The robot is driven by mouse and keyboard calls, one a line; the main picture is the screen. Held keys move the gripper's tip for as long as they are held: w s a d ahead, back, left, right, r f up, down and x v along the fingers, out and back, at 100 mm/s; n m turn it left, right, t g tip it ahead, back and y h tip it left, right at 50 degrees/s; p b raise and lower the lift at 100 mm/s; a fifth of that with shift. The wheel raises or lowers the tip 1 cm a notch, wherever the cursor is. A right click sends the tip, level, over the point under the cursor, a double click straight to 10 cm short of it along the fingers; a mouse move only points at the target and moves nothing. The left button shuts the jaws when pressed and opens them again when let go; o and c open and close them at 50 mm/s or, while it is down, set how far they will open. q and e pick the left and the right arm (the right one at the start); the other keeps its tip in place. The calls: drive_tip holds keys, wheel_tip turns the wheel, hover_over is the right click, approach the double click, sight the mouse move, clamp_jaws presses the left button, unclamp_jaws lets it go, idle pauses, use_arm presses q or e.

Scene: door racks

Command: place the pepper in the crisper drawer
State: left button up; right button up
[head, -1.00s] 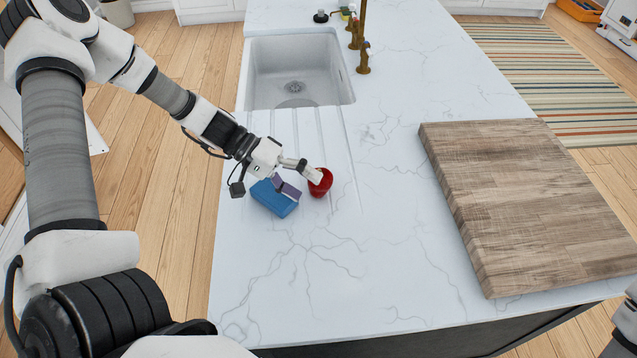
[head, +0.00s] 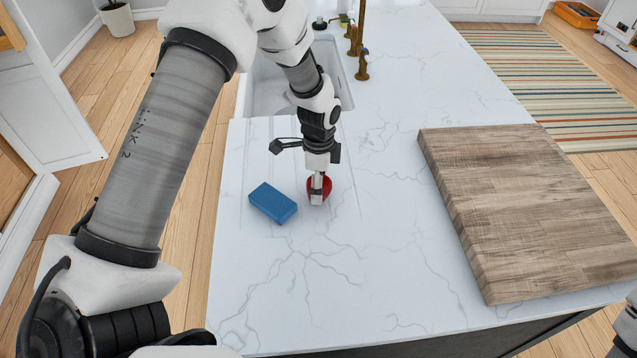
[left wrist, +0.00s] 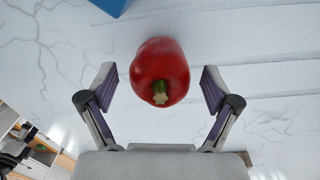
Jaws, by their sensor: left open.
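The red pepper (head: 326,187) sits on the white marble counter, partly hidden behind my left gripper in the head view. My left gripper (head: 318,197) is over the pepper in the head view. In the left wrist view its open fingers (left wrist: 158,88) stand on either side of the pepper, with gaps on both sides. No crisper drawer can be made out. My right gripper is not in view.
A blue block (head: 273,203) lies on the counter just left of the pepper. A thick wooden board (head: 530,200) covers the counter's right side. The sink (head: 268,88) and a brass faucet (head: 362,55) are behind. The counter's front middle is clear.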

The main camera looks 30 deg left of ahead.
use_arm(q)
drive_tip(key=shift+f, duration=0.5)
drive_tip(key=c, duration=1.4)
drive_tip(key=shift+o, duration=0.2)
drive_tip(key=shift+r, duration=0.2)
